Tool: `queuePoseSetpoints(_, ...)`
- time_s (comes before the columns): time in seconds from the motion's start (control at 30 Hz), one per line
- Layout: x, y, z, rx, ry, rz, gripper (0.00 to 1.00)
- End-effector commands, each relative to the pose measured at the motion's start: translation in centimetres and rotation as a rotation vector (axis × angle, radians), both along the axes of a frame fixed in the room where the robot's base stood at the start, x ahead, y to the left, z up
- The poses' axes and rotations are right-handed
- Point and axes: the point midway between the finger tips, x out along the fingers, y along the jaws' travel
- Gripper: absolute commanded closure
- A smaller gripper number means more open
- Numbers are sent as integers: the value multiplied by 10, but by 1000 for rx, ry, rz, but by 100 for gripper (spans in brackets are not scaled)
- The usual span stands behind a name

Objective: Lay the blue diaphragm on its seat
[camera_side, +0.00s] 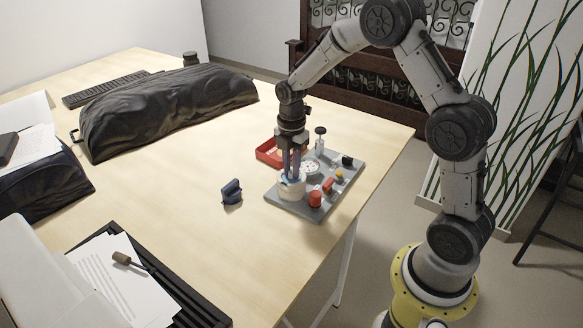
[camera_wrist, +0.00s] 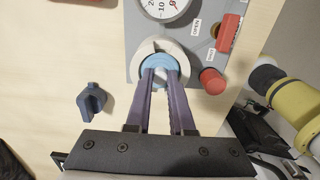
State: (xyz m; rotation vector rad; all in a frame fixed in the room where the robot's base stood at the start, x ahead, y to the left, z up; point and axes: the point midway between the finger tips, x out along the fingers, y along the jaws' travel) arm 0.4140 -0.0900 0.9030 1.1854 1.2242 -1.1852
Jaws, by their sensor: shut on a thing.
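The blue diaphragm (camera_wrist: 160,66) is a light blue disc at my gripper's fingertips. My gripper (camera_wrist: 162,74) is shut on it, and the fingers hide part of its near side. In the side view my gripper (camera_side: 292,176) points straight down at the white round seat (camera_side: 290,190) on the grey panel's near left corner. The seat's pale ring (camera_wrist: 142,58) shows around the disc in the wrist view. The disc lies over or inside the ring's opening; I cannot tell whether it touches the bottom.
The grey panel (camera_side: 333,192) carries a dial gauge (camera_wrist: 165,3), a red knob (camera_wrist: 212,81) and a red part (camera_wrist: 229,32). A dark blue winged part (camera_side: 231,191) lies loose on the table. A red tray (camera_side: 268,153) stands behind.

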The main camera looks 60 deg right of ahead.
Motion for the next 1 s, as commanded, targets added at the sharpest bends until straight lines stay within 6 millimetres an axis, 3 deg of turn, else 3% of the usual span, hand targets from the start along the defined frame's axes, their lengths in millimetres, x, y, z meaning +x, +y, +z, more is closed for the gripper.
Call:
queuePoseSetpoints(0.9, 0, 0, -13, 0, 0, 0, 100)
queuePoseSetpoints(0.93, 0, 0, -13, 0, 0, 0, 74)
queuePoseSetpoints(1.0, 0, 0, -13, 0, 0, 0, 61)
